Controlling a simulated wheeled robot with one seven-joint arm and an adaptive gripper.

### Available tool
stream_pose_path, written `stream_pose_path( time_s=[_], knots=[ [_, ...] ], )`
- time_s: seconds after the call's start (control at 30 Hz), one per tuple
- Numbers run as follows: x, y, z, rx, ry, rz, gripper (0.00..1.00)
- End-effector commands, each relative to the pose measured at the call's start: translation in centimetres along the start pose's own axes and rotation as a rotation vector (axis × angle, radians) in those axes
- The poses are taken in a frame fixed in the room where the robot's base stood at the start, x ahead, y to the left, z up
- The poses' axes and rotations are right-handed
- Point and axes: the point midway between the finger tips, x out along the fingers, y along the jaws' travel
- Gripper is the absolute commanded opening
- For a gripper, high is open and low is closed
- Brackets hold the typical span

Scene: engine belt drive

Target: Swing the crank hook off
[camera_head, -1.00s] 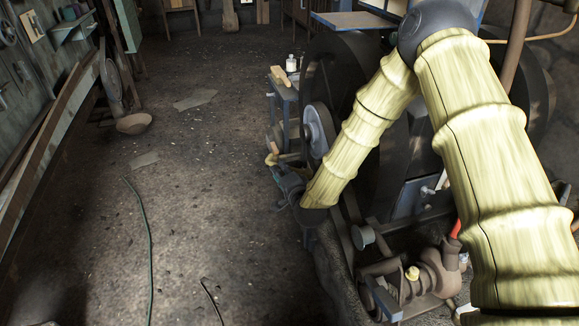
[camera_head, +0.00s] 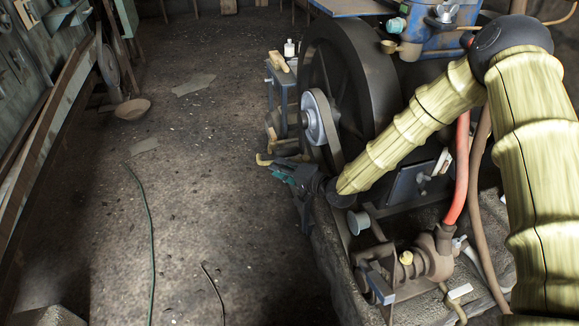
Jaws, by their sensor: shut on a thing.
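The crank hook shows as a small tan curved end (camera_head: 264,160) at the left side of the engine, just below the belt pulley (camera_head: 313,118). My gripper (camera_head: 281,169), dark with teal parts, is at this hook and shut on it. The fingertips are small and dark here, so the exact contact is hard to see. The rest of the crank is not clear behind my gripper. The belt (camera_head: 331,130) runs around the pulley, beside the large black flywheel (camera_head: 349,75).
A blue stand with a bottle (camera_head: 290,48) is behind the pulley. The floor to the left is open, with a green hose (camera_head: 146,215) and a bowl (camera_head: 133,110).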

Motion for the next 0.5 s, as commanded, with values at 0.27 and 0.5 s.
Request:
stream_pose_path(
  time_s=[0.27,0.5],
  knots=[
    [0.37,-0.04,0.77,-0.005,-0.026,-0.003,0.0],
    [0.37,-0.06,0.8,-0.004,-0.026,-0.003,0.0]
  ],
)
